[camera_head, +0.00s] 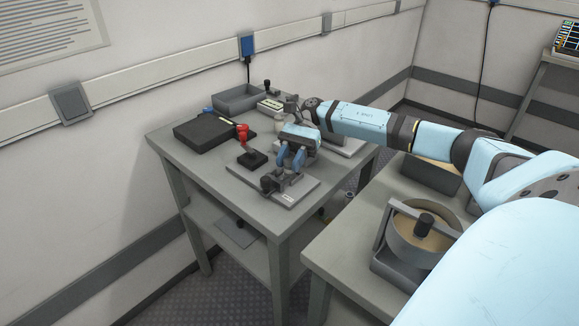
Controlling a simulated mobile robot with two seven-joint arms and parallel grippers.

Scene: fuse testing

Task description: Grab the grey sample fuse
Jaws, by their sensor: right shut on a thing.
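My right arm reaches in from the right over the grey work table. My right gripper (290,158) is at its end, low over a test fixture (286,198) on a flat grey base plate near the table's front edge. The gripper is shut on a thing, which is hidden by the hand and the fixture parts. I cannot make out the grey sample fuse as a separate shape. My left gripper is not in view.
A black box (203,131), a red-topped lever stand (245,150) and a grey tray (240,100) stand left and behind the fixture. The wall closes off the left side.

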